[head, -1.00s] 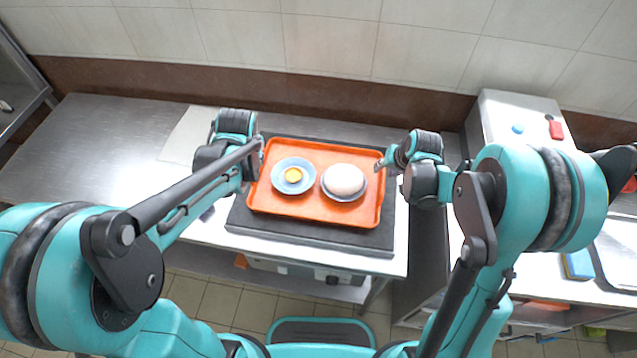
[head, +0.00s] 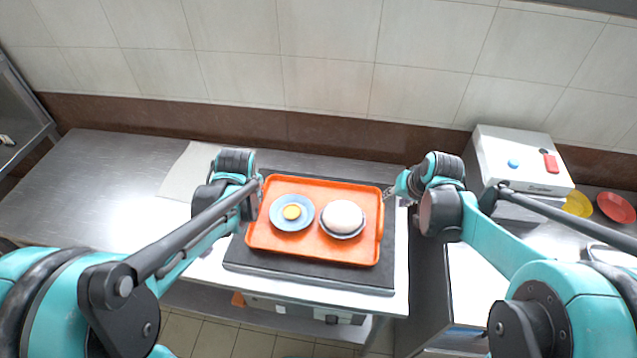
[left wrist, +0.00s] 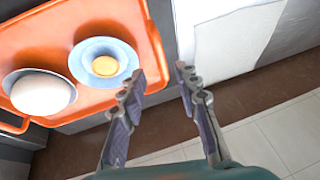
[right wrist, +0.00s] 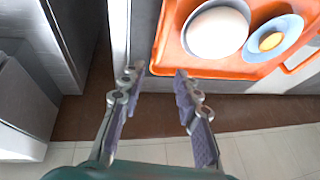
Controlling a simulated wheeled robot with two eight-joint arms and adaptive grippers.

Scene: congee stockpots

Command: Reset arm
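An orange tray (head: 310,253) lies on a dark flat slab (head: 262,264) on the metal counter. On the tray stand a blue saucer (head: 292,225) with a small yellow item and a bowl heaped with a white rounded mass (head: 343,217). My right gripper (head: 390,193) is just right of the tray; the right wrist view (right wrist: 158,74) shows its fingers apart with nothing between them. My left gripper is at the tray's left side, its fingers mostly hidden in the head view. The left wrist view (left wrist: 160,72) shows them apart and empty, one finger close to the tray rim.
A grey-white box (head: 522,160) with a blue button and a red part stands at the right against the wall. A pale sheet (head: 187,170) lies left of my left gripper. The far-left counter is clear.

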